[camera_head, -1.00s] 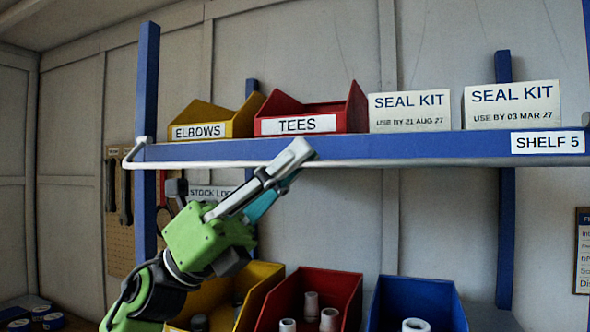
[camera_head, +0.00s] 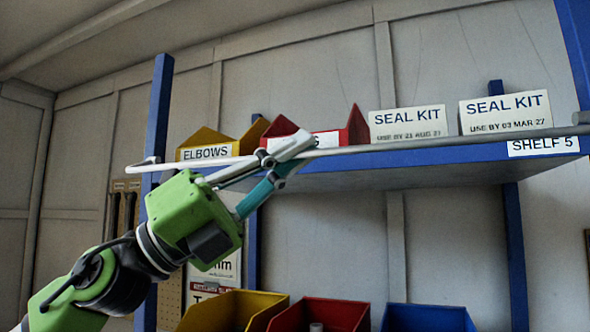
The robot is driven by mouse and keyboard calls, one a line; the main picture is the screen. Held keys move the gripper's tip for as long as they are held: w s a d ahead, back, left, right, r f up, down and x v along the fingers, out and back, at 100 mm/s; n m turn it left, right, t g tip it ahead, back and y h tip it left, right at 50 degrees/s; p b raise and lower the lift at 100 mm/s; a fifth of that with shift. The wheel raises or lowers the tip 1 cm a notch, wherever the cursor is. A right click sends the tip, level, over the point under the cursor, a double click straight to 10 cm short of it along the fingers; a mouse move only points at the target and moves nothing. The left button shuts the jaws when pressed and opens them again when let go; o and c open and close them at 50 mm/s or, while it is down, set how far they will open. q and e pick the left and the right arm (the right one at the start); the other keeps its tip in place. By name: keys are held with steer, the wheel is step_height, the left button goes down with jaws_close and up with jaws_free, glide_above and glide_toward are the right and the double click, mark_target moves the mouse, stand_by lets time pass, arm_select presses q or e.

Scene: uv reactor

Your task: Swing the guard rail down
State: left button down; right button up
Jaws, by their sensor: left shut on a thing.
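The guard rail (camera_head: 400,143) is a long grey bar running across the front of the blue shelf (camera_head: 440,170), in line with its upper edge in the picture. Its bent white left end (camera_head: 148,163) is beside the left blue post. The gripper covers part of that bin's label. My right gripper is out of view.
On the shelf are a yellow ELBOWS bin (camera_head: 208,147) and two white SEAL KIT boxes (camera_head: 407,124), (camera_head: 505,111). Below are yellow, red and blue bins (camera_head: 430,318). The space between the shelf and the lower bins is open right of my arm.

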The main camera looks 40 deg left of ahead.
arm_select(q)
steer(key=shift+s+r+n+t+y+b, duration=0.2)
steer(key=shift+n+y+b, duration=0.35)
steer(key=shift+n+b, duration=0.25)
steer(key=shift+s+r+n+t+y+b, duration=0.1)
steer(key=shift+r+n+t+y+b, duration=0.1)
steer(key=shift+n+y+b, duration=0.55)
steer(key=shift+w+r+n+g+y+p, duration=0.1)
steer(key=shift+r+n+y+p, duration=0.6)
steer(key=shift+n, duration=0.35)
steer(key=shift+s+r+n+g+y+p, duration=0.1)
steer(key=shift+r+n+y+p, duration=0.4)
steer(key=shift+n+y, duration=0.4)
steer(key=shift+w+r+n+g+y+p, duration=0.1)
steer(key=shift+r+n+y+p, duration=0.5)
steer(key=shift+n, duration=0.6)
steer(key=c, duration=2.2)
jaws_free()
